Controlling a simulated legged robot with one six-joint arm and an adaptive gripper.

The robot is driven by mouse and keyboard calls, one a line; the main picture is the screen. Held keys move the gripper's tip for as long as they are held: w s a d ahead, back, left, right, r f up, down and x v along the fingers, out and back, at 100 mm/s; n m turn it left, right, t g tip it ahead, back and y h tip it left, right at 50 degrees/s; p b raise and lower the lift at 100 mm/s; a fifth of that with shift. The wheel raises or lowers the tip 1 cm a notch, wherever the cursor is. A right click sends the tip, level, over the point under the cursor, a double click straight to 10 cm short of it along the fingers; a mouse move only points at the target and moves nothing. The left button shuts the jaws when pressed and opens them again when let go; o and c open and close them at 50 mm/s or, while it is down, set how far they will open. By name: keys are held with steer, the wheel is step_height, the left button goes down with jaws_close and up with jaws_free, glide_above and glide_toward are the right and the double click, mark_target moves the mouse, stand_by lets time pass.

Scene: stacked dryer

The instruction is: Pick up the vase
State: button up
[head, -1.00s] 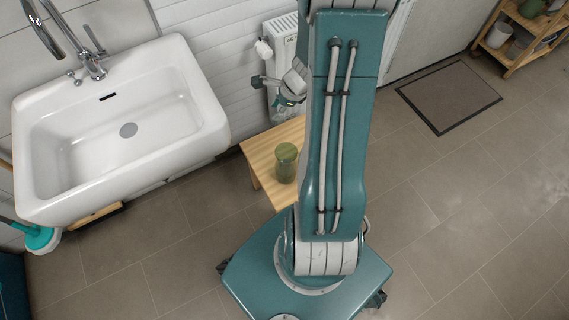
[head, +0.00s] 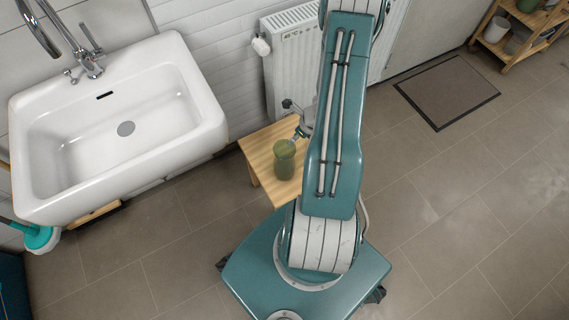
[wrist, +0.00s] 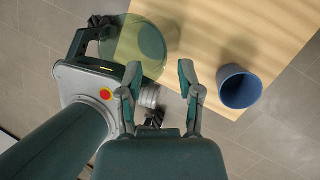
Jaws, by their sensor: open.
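A green, see-through vessel (head: 285,160), which looks like the vase, stands upright on the wooden stool (head: 262,143). In the wrist view the vase (wrist: 138,42) is at the upper left, beyond the left fingertip, which overlaps its edge in the picture. A blue, round, open vessel (wrist: 240,88) is on the same wood to the right of the fingers; I do not see it in the head view, where my arm may hide it. My gripper (wrist: 159,72) is open and empty, pointing down. In the head view my gripper (head: 299,132) is close above and behind the vase, partly hidden by my arm.
A white sink (head: 125,125) is at the left and a white radiator (head: 290,65) stands behind the stool. A dark mat (head: 446,90) lies on the floor to the right, and a wooden shelf (head: 495,50) stands at the far right.

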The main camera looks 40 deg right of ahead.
mark_target(288, 146)
steer(key=x, duration=0.5)
steer(key=shift+s+d+f, duration=0.1)
steer(key=shift+d+f, duration=0.1)
steer(key=shift+d, duration=0.1)
